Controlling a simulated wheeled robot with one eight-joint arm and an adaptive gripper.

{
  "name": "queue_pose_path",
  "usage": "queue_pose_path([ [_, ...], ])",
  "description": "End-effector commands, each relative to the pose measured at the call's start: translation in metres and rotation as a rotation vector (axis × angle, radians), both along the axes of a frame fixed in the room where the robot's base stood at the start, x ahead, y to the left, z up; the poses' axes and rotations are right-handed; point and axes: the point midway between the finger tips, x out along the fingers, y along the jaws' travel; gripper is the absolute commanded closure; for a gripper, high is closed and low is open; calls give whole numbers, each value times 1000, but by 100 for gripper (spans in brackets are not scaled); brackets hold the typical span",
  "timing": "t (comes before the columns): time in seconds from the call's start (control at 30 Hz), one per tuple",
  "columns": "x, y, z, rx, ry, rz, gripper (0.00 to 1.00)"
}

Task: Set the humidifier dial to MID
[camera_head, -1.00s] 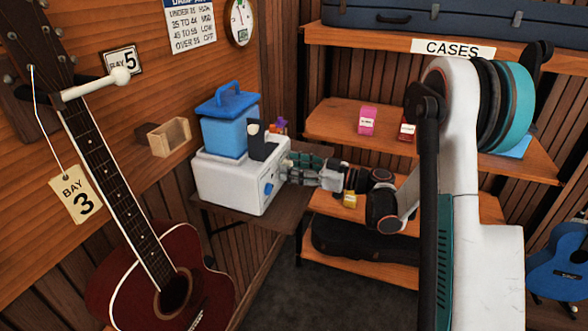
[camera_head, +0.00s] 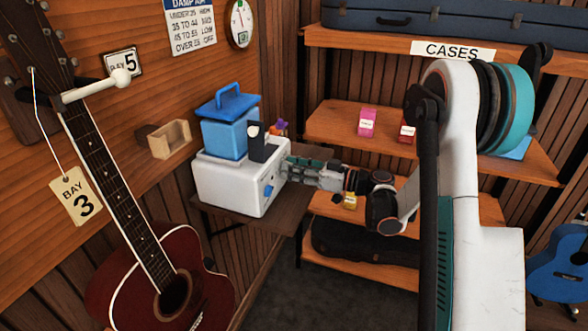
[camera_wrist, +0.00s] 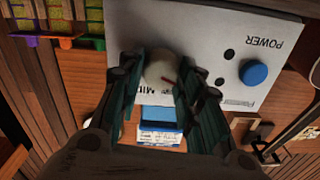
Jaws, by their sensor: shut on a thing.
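The humidifier is a white box (camera_head: 225,185) on a small dark table, with a blue lidded tank (camera_head: 226,135) on top. In the wrist view, its pale front panel (camera_wrist: 210,35) carries upside-down POWER lettering and a round blue knob (camera_wrist: 253,72). My gripper (camera_wrist: 162,82) is shut on a cream dial (camera_wrist: 159,66), one finger on each side. A short red mark shows on the dial, pointing to the lower right. Lettering beginning "MI" lies just below the dial, partly hidden by a finger. I cannot tell exactly which setting the mark meets. In the head view, my gripper (camera_head: 298,168) meets the box's right side.
A damp chart (camera_head: 190,25) and round gauge (camera_head: 241,22) hang on the left wall. A red guitar (camera_head: 165,285) hangs at front left. Shelves (camera_head: 330,125) with small boxes stand behind my arm. A blue-and-white labelled thing (camera_wrist: 160,125) lies beyond the panel's edge.

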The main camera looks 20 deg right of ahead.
Motion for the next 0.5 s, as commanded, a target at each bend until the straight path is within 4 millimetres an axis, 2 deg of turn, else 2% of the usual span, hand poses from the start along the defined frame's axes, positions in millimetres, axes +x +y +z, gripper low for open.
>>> queue_pose_path([
  [0.5,2,-1,-1,275,379,-1,91],
])
